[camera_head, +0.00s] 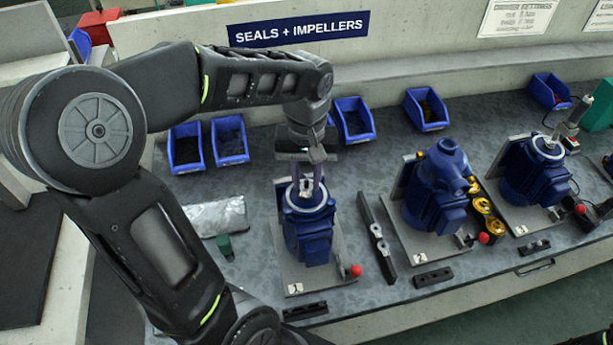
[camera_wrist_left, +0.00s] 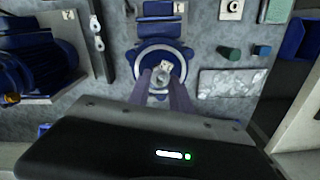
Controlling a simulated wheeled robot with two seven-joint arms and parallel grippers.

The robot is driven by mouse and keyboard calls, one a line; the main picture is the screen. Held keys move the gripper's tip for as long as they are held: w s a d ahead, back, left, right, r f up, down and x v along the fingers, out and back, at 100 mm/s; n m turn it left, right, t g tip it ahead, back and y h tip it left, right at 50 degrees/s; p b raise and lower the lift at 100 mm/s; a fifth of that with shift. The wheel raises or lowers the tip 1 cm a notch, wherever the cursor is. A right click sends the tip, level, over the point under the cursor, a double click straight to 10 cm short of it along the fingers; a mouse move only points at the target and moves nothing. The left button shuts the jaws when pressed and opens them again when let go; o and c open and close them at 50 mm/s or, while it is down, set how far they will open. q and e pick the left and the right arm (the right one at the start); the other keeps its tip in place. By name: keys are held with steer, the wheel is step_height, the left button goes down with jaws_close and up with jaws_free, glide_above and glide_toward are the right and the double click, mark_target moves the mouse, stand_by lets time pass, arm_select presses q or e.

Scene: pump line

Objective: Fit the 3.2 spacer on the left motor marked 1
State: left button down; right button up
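The left motor (camera_head: 308,240) is blue and stands on a grey plate marked 1. Its round top has a pale rim and shows in the left wrist view (camera_wrist_left: 139,57). My left gripper (camera_head: 306,188) points down over this top, with its two purple-grey fingers (camera_wrist_left: 163,84) at its middle. A small pale ring-like piece (camera_wrist_left: 160,79) with a light marked face lies between the fingertips. I cannot tell whether it is the spacer or part of the motor's shaft, or whether the fingers press on it. My right gripper is not in view.
A second blue motor (camera_head: 435,190) and a third (camera_head: 535,172) stand to the right. A black bar with pale rings (camera_head: 376,236) lies beside the left motor. A silvery sheet (camera_head: 216,216) and green block (camera_head: 225,245) lie left. Blue bins (camera_head: 229,139) line the back.

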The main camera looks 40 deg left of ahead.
arm_select(q)
jaws_free()
stand_by(1.0)
stand_by(0.4)
step_height(320, 180, up, 5)
steer(key=p, duration=0.4)
steer(key=shift+f, duration=0.15)
steer(key=shift+r+p, duration=1.5)
steer(key=shift+r, duration=0.7)
steer(key=shift+f, duration=0.1)
